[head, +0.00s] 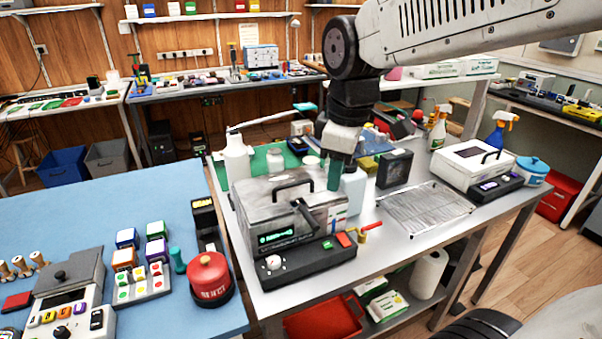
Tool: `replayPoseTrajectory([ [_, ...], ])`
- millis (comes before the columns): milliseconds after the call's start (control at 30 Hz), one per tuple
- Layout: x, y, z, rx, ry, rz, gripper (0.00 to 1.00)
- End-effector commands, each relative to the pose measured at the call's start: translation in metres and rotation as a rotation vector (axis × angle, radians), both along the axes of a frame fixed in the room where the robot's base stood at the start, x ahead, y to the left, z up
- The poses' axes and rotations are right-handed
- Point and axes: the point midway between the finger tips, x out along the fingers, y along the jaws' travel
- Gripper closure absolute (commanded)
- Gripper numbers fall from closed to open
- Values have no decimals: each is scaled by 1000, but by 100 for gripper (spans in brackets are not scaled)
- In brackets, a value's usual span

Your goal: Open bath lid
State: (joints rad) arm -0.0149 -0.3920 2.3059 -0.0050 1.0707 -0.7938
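The bath (290,222) is a metal box with a green-lit display, standing at the front of the metal bench. Its grey lid (262,188) appears closed and has a black arched handle (293,183) on top. A second black bar sticks out at its front right. My gripper (337,178) points down from above at the right end of the bath, right of the lid handle. Its teal fingers overlap the bath's right side in this view. I cannot tell whether they touch it or how far apart they are. The handle looks clear of the fingers.
A white bottle (237,160) stands behind the bath at left. A wire mesh mat (425,208) lies to the right, with a white machine (473,163) beyond. A red-handled valve (370,228) juts out at right. A blue-topped table (130,210) stands left.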

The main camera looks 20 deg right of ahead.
Motion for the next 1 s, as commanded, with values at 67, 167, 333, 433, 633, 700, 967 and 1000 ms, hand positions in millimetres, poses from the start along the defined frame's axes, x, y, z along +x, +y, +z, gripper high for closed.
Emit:
replayPoseTrajectory([
  [67, 41, 3, -4, -32, -2, 202, 68],
  [167, 83, 5, -10, -70, -16, 425, 68],
  [333, 127, 7, -21, -116, -31, 671, 68],
  [433, 138, 7, -26, -129, -35, 733, 68],
  [633, 144, 6, -50, -131, -33, 750, 68],
  [700, 146, 6, -61, -131, -33, 749, 68],
  [967, 153, 6, -94, -132, -35, 746, 68],
  [1000, 153, 6, -97, -132, -36, 746, 68],
])
